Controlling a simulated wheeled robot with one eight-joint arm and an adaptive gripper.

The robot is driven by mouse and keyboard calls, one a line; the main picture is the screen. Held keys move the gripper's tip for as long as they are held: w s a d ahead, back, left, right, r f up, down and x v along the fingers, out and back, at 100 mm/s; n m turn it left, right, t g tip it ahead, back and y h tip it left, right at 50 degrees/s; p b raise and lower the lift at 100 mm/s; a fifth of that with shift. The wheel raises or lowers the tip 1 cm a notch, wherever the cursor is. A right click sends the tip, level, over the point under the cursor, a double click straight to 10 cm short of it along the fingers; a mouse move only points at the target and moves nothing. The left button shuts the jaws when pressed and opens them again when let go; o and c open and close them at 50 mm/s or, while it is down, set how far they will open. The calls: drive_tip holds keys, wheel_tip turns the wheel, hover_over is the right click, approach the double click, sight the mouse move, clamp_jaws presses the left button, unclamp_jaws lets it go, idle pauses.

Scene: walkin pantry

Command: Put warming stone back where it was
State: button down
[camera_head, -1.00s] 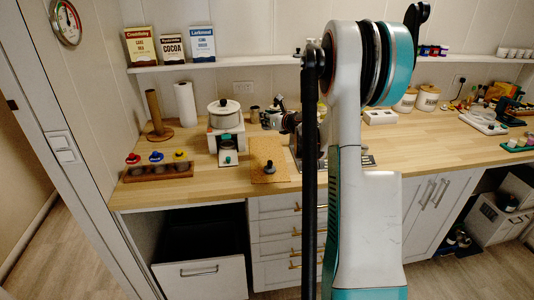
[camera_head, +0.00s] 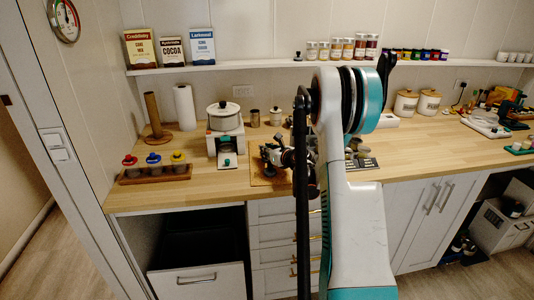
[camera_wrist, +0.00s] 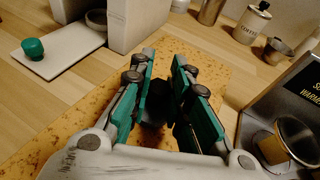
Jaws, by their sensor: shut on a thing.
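My gripper (camera_head: 272,160) is over the cork mat (camera_head: 258,182) on the wooden counter. In the wrist view its two green-padded fingers (camera_wrist: 164,62) are closed around a small dark object (camera_wrist: 154,108), low over the cork mat (camera_wrist: 90,115). The object is mostly hidden between the fingers, so I cannot tell whether it touches the mat. It may be the warming stone; no label on it shows. A steel box (camera_wrist: 275,95) with a partly visible "WARM..." label stands to the right of the mat.
A white appliance (camera_head: 225,143) with a pot (camera_head: 223,117) stands left of the mat. A wooden holder (camera_head: 156,175) with three coloured-topped items is farther left. A canister (camera_wrist: 252,22) and metal cups stand behind. The counter's left front is clear.

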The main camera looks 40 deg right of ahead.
drive_tip(key=shift+r, duration=0.1)
drive_tip(key=c, duration=1.5)
unclamp_jaws()
drive_tip(key=p+v, duration=0.2)
drive_tip(key=v, duration=1)
drive_tip(key=shift+s+a+p, duration=0.1)
drive_tip(key=shift+p, duration=0.3)
